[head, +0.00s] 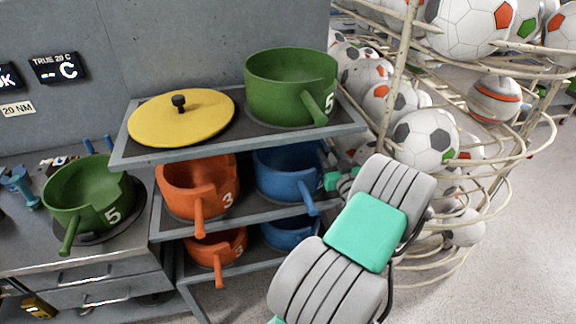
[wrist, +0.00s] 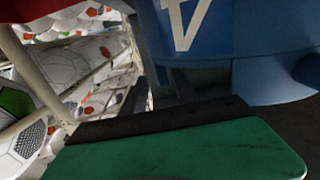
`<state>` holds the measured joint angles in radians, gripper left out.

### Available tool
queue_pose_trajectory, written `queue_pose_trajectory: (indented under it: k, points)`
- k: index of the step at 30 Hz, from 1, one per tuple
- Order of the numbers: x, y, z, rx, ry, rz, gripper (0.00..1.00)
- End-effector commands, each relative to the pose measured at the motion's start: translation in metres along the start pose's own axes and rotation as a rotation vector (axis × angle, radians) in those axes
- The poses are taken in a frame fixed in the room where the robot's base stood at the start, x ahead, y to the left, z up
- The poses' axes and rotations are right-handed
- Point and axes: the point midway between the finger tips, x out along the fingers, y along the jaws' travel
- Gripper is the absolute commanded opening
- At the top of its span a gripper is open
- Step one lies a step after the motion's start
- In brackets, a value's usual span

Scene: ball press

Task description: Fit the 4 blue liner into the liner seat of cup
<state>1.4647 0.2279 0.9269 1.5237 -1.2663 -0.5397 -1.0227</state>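A blue vessel with a handle (head: 284,172) stands on the middle shelf of the rack, at its right side. A second blue vessel (head: 290,234) sits on the shelf below, partly hidden. I cannot tell which is the liner and which the cup, and no seat shows. In the wrist view a blue vessel (wrist: 275,30) with a white mark, seemingly part of a 4, fills the upper right close by. My gripper (head: 340,180) is beside the right end of the middle shelf.
Orange vessels (head: 196,183) stand left of the blue ones. A yellow lid (head: 180,117) and a green vessel (head: 288,85) are on the top shelf (head: 225,146). A wire basket of soccer balls (head: 425,138) stands close on the right. Another green vessel (head: 85,194) is at left.

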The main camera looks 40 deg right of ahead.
Motion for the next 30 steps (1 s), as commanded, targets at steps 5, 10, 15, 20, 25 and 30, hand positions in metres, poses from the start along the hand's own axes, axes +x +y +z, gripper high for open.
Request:
queue_pose_trajectory:
  k: [5,10,15,20,25,30]
  points:
    - [0.029,-0.002,-0.004,0.0,0.0,-0.004,0.35]
    - [0.032,-0.001,-0.002,0.0,0.001,-0.002,0.35]
    - [0.032,-0.002,-0.002,0.0,0.001,-0.004,0.27]
    - [0.032,-0.003,-0.002,0.0,0.0,-0.005,0.14]
    - [0.032,-0.003,-0.002,0.0,0.0,-0.005,0.0]
    - [0.032,-0.003,-0.002,0.0,0.0,-0.005,0.0]
